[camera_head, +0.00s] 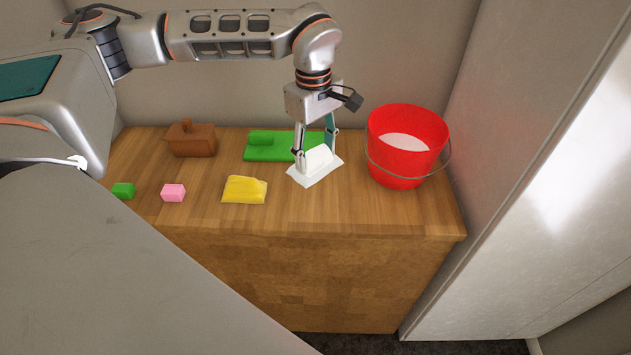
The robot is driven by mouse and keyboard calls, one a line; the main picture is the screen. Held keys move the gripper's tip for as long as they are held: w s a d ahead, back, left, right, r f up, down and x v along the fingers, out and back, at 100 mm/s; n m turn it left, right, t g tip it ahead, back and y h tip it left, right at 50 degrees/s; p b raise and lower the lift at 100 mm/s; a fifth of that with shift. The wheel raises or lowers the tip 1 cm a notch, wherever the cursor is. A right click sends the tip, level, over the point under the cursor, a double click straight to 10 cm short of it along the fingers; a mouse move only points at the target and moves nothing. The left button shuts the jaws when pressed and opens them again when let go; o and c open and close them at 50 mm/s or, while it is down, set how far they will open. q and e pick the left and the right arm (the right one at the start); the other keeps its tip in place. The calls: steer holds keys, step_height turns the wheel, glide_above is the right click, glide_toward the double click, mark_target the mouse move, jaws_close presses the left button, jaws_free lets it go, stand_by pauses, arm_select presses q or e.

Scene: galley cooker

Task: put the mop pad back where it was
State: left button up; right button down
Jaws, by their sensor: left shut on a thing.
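A white pad with a raised block on top (316,171), which looks like the mop pad, is at the middle right of the worktop. My left gripper (315,151) points down from above and is shut on its raised block, one finger on each side. I cannot tell whether the pad touches the wood or is just above it. A larger green pad (262,151) lies flat behind and to the left. A yellow pad (244,190) lies in front and to the left. My right gripper is not in view.
A red bucket (398,170) with whitish contents stands close on the right. A brown lidded box (190,139) is at the back left. A green block (123,190) and a pink block (173,192) lie at the front left. Bare wood (350,212) lies in front of the white pad.

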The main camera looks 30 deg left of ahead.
arm_select(q)
step_height(320, 180, down, 9)
steer(key=shift+f, duration=0.2)
stand_by(0.3)
steer(key=shift+f, duration=0.15)
steer(key=o, duration=1)
steer(key=shift+c, duration=0.2)
step_height(320, 180, up, 12)
steer(key=shift+a+r, duration=0.15)
steer(key=shift+r, duration=0.05)
steer(key=shift+f, duration=0.1)
